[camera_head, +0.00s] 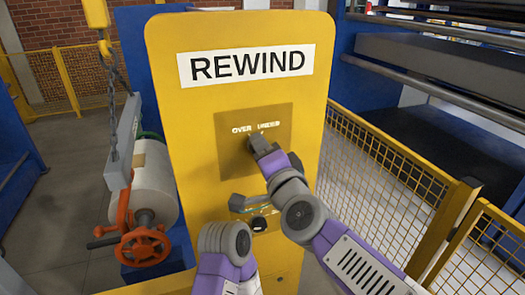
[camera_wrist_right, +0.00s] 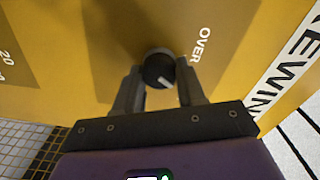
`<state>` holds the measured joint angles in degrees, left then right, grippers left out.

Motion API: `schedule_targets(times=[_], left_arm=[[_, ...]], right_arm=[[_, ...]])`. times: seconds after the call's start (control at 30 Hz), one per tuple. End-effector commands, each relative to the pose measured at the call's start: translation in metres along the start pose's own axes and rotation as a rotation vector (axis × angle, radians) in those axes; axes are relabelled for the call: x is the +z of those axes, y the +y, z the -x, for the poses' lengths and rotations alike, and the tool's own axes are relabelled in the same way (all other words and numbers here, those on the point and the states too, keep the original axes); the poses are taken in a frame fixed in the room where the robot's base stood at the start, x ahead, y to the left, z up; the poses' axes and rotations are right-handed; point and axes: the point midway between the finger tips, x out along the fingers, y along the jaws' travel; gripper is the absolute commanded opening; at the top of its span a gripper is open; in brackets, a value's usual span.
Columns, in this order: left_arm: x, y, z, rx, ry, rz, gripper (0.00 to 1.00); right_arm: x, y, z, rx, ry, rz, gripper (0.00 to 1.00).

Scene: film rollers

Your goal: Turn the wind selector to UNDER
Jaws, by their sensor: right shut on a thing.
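The wind selector is a small dark round knob (camera_wrist_right: 158,70) with a white pointer line, on a yellow-brown plate (camera_head: 229,147) below the REWIND sign. In the wrist view its pointer slants to the lower right, away from the word OVER (camera_wrist_right: 201,45). The word UNDER (camera_head: 269,126) is partly hidden in the head view and out of sight in the wrist view. My right gripper (camera_wrist_right: 158,84) is shut on the knob, one finger on each side. It also shows in the head view (camera_head: 260,143), largely covering the knob.
The yellow REWIND panel (camera_head: 190,130) stands upright. A lower plate with a black knob (camera_head: 259,224) is close below my right arm. A pale roll (camera_head: 155,185) with an orange handwheel (camera_head: 143,246) stands left. A yellow mesh fence (camera_head: 380,165) runs along the right.

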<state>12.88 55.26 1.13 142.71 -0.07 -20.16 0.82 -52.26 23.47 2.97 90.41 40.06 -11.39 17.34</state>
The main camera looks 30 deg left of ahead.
Motion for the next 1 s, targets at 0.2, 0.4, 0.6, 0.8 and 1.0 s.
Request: schedule_targets(times=[0.2,0.4,0.6,0.8,1.0], left_arm=[[0.000,0.000,0.000,0.000,0.000,0.000,0.43],[0.000,0.000,0.000,0.000,0.000,0.000,0.43],[0.000,0.000,-0.001,0.000,0.000,0.000,0.43],[0.000,-0.002,-0.004,0.000,0.000,0.000,0.43],[0.000,-0.002,-0.005,0.000,0.000,0.000,0.43]], right_arm=[[0.000,0.000,0.000,0.000,0.000,-0.003,0.58],[0.000,0.000,0.000,0.000,0.000,-0.001,0.65],[0.000,0.000,0.004,0.000,0.000,0.000,0.65],[0.000,-0.001,0.032,-0.002,0.000,-0.001,0.65],[0.000,-0.001,0.061,-0.002,0.000,-0.001,0.65]])
